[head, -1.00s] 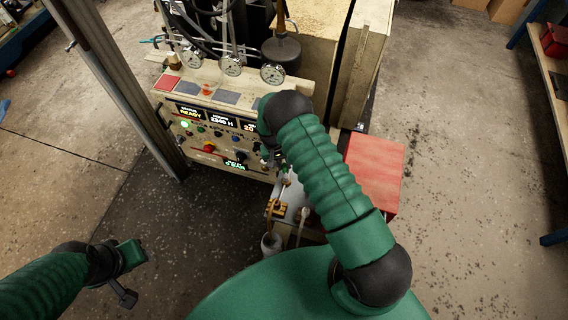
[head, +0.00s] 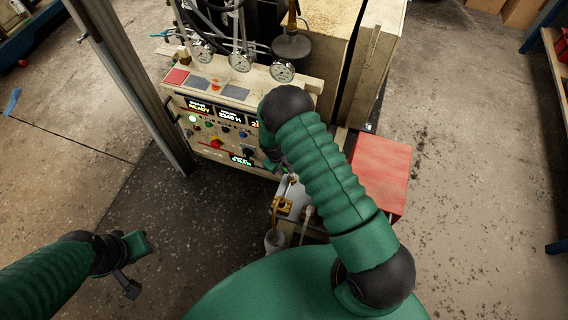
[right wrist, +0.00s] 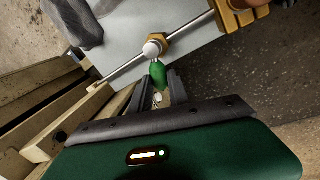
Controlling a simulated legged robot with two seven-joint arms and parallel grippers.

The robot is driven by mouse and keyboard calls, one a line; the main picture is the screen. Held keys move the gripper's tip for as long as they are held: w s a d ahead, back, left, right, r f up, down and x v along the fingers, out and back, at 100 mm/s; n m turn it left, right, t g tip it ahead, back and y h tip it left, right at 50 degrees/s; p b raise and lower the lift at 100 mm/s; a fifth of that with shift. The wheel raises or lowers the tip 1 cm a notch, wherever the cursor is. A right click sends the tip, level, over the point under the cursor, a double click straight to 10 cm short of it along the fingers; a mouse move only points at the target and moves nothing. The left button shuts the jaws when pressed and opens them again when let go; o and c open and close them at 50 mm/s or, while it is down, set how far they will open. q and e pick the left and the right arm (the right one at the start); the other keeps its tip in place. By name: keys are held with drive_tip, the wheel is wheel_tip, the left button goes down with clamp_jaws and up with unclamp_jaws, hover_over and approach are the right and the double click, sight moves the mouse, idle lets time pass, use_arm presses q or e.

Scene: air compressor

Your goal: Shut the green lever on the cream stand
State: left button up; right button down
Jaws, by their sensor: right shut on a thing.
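The green lever (right wrist: 158,73) hangs from a pale round pivot beside a brass nut in the right wrist view. My right gripper (right wrist: 157,90) has its dark fingers on either side of the lever's free end and is shut on it. In the head view my right gripper (head: 273,160) is mostly hidden behind my own arm, and the lever cannot be made out there. The cream stand (right wrist: 64,120) shows with pale bars beside a grey plate. My left gripper (head: 132,262) hangs at lower left over bare floor, away from the stand; its jaw gap is unclear.
The control panel (head: 215,138) with lit displays and knobs stands just left of my right gripper. Gauges (head: 240,62) sit above it. A red box (head: 378,170) is to the right. A metal post (head: 130,80) stands at left. The floor at right is clear.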

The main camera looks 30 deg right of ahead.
drive_tip(key=shift+s+a+n+t, duration=0.2)
drive_tip(key=shift+a+n, duration=0.1)
drive_tip(key=shift+n, duration=0.65)
drive_tip(key=shift+s+a+n+t, duration=0.1)
drive_tip(key=shift+s+a+n, duration=0.15)
drive_tip(key=shift+n, duration=0.7)
drive_tip(key=shift+a, duration=0.1)
drive_tip(key=c, duration=1.3)
unclamp_jaws()
drive_tip(key=shift+o, duration=0.2)
drive_tip(key=p+v, duration=0.1)
drive_tip(key=v, duration=1.5)
drive_tip(key=shift+r, duration=0.4)
drive_tip(key=shift+s, duration=0.1)
